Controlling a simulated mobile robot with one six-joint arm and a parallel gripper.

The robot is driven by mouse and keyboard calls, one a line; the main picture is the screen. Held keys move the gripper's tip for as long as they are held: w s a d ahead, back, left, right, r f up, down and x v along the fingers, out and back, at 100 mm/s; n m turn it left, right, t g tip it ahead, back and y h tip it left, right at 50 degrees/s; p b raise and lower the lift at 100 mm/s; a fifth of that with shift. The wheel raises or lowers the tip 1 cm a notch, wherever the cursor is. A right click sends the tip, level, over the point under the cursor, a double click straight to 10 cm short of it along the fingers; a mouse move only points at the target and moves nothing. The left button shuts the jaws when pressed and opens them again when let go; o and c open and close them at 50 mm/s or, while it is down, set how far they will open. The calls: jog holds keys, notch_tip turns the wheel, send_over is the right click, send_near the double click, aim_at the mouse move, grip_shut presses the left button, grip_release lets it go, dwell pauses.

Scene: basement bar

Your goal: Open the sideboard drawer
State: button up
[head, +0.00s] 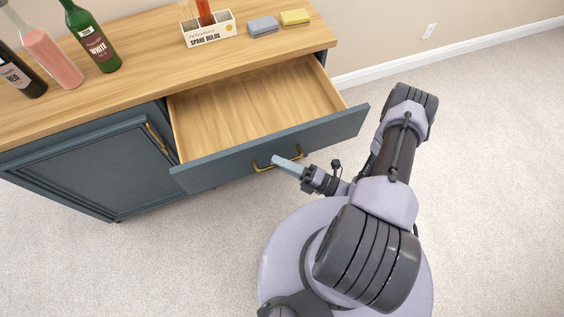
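The blue-grey sideboard (90,180) with a wood top stands at the left in the head view. Its drawer (245,105) is pulled well out, and its pale wood inside looks empty. The drawer front (335,130) carries a brass bar handle (262,167). My gripper (279,160) is at this handle, reaching in from the right. Its pale fingers overlap the middle of the bar and hide part of it. Only one finger outline shows from above, so I cannot tell whether the fingers are closed around the bar.
A green bottle (92,38), a pink bottle (50,58) and a dark bottle (20,75) stand on the top. A spare bulbs box (210,36), a grey sponge (263,26) and a yellow sponge (295,17) sit behind the drawer. Carpet (490,150) is clear at right.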

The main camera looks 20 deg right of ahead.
jog(key=p+v, duration=0.1)
jog(key=v, duration=1.6)
jog(key=shift+d, duration=0.2)
jog(key=shift+s+f, duration=0.1)
jog(key=w+a+r+n+g+h, duration=0.15)
jog(key=w+r+n+g, duration=0.25)
jog(key=r+n+g, duration=0.5)
jog(key=w+a+r+n+g+h, duration=0.1)
jog(key=w+r+n+g+h, duration=0.3)
jog(key=r+n, duration=0.9)
jog(key=s+a+r+n+t+h, duration=0.2)
jog(key=a+r+n+h, duration=0.1)
jog(key=a+r+n, duration=0.4)
jog(key=s+a+r+n+t+h, duration=0.3)
jog(key=a+r+n, duration=0.3)
jog(key=r+n, duration=0.4)
jog(key=shift+a+r+b, duration=0.25)
jog(key=shift+a+b, duration=0.1)
jog(key=shift+a, duration=0.05)
